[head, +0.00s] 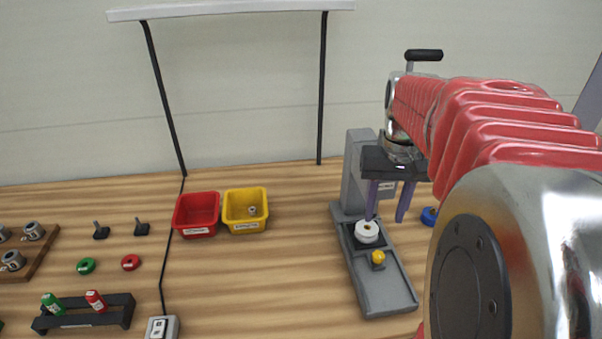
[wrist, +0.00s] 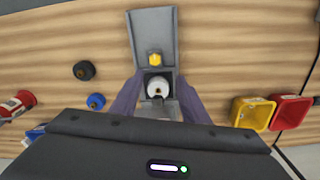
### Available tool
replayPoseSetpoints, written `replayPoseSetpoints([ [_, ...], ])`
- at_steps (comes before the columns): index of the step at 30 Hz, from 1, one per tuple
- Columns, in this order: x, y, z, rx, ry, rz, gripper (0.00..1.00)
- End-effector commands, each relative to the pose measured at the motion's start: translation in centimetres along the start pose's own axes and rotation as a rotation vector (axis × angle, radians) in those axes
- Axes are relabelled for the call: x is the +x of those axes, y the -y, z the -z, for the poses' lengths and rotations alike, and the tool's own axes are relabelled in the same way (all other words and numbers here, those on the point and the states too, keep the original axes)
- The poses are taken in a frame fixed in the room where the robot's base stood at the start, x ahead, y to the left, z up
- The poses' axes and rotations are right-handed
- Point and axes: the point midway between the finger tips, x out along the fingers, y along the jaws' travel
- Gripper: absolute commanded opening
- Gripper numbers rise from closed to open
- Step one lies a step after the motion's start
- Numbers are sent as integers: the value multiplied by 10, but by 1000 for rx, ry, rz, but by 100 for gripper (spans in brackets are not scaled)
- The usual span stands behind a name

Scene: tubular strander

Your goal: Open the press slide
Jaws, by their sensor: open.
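The grey press (head: 358,177) stands at the right of the bench, with a long grey slide bed (head: 388,291) reaching toward the front. A yellow knob (head: 378,258) sits on the bed, in front of a white round part (head: 367,231) in a dark seat. The wrist view shows the knob (wrist: 155,59) just beyond the white part (wrist: 157,87). My gripper (head: 386,219) is open and empty, pointing down at the press. In the wrist view its purple fingers (wrist: 159,78) stand either side of the white part; contact cannot be told. My gripper body hides part of the press.
A red bin (head: 197,214) and a yellow bin (head: 245,210) stand left of the press. A blue ring (wrist: 96,101) and a black part (wrist: 84,70) lie beside the press. The bench between the bins and the slide bed is clear.

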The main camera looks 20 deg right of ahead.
Motion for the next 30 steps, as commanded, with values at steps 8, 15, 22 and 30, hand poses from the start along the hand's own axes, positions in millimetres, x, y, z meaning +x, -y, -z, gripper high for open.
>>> replayPoseSetpoints([
  [8,2,-13,5,28,25,2,41],
  [15,3,-12,5,26,25,2,41],
  [22,19,-12,4,26,27,2,41],
  [30,58,-12,3,25,28,2,41],
])
